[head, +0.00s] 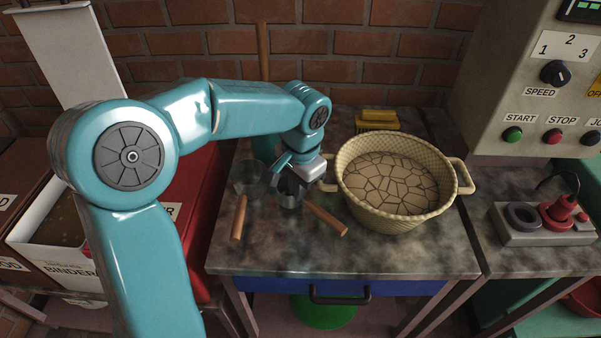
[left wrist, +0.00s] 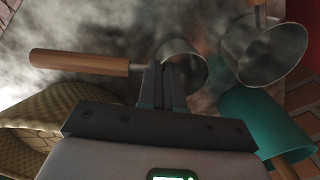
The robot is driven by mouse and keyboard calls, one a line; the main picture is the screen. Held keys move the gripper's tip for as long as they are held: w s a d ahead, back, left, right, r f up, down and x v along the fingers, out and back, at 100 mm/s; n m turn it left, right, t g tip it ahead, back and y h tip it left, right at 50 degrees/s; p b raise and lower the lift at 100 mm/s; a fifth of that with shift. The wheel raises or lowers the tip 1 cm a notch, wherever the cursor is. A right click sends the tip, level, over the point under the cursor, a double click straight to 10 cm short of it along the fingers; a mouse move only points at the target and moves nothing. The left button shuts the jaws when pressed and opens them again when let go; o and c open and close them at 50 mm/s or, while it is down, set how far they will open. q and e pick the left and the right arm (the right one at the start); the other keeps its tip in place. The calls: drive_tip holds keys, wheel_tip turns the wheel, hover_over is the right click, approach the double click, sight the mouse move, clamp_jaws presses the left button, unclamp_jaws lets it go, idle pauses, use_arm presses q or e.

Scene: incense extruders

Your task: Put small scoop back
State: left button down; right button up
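The small scoop has a grey metal cup (head: 290,194) and a wooden handle (head: 326,218) that points to the lower right, over the stone-topped table (head: 300,258). In the left wrist view its cup (left wrist: 190,66) lies just past my fingertips and its handle (left wrist: 80,62) points left. My left gripper (head: 294,180) points down at the cup. Its fingers (left wrist: 165,78) are close together at the rim where the handle joins and look shut on it. I cannot tell whether the scoop touches the tabletop. My right gripper is out of view.
A larger scoop (head: 239,217) lies just left, also in the left wrist view (left wrist: 264,55). A woven basket (head: 347,196) stands close on the right. A teal container (left wrist: 262,125) is near the gripper. A yellow block (head: 377,117) lies behind. The table's front is clear.

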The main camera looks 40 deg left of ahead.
use_arm(q)
drive_tip(key=shift+w+a+r, duration=0.1)
drive_tip(key=shift+w+a, duration=0.4)
drive_tip(key=w+a, duration=0.2)
drive_tip(key=shift+w+a+p, duration=0.1)
drive_tip(key=shift+w+p, duration=0.25)
drive_tip(key=shift+f, duration=0.9)
drive_tip(key=shift+s, duration=0.1)
drive_tip(key=shift+f+b, duration=0.15)
drive_tip(key=shift+b, duration=0.25)
drive_tip(key=c, duration=1.3)
unclamp_jaws()
